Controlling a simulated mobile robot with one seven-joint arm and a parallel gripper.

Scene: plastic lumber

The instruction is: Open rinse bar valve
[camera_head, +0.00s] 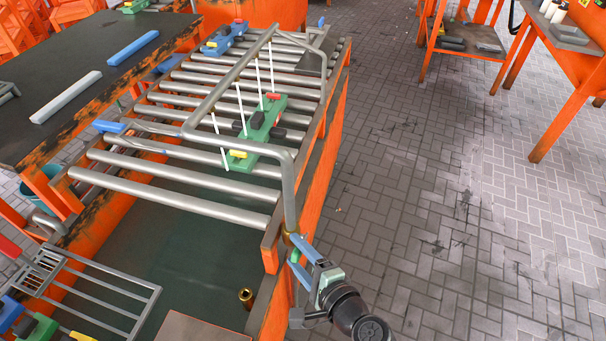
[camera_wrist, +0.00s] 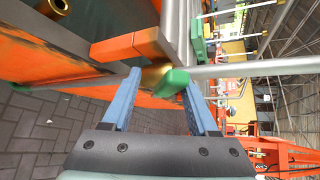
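The rinse bar (camera_head: 230,80) is a bent grey pipe over the roller rack, with thin white vertical lines below it. Its near end comes down to a brass valve (camera_head: 291,238) at the orange frame's corner. In the wrist view, the brass valve body (camera_wrist: 151,78) has a green handle (camera_wrist: 171,83) pointing toward the camera. My gripper (camera_head: 298,256) is at the valve. In the wrist view, my gripper (camera_wrist: 162,84) has its blue fingers apart, one on each side of the handle. Contact with the handle cannot be told.
Metal rollers (camera_head: 180,190) carry a green block (camera_head: 258,132) with coloured parts. A second brass fitting (camera_head: 246,297) stands on the dark surface at the near side. A wire rack (camera_head: 90,290) is at the lower left. The brick floor (camera_head: 440,200) on the right is open.

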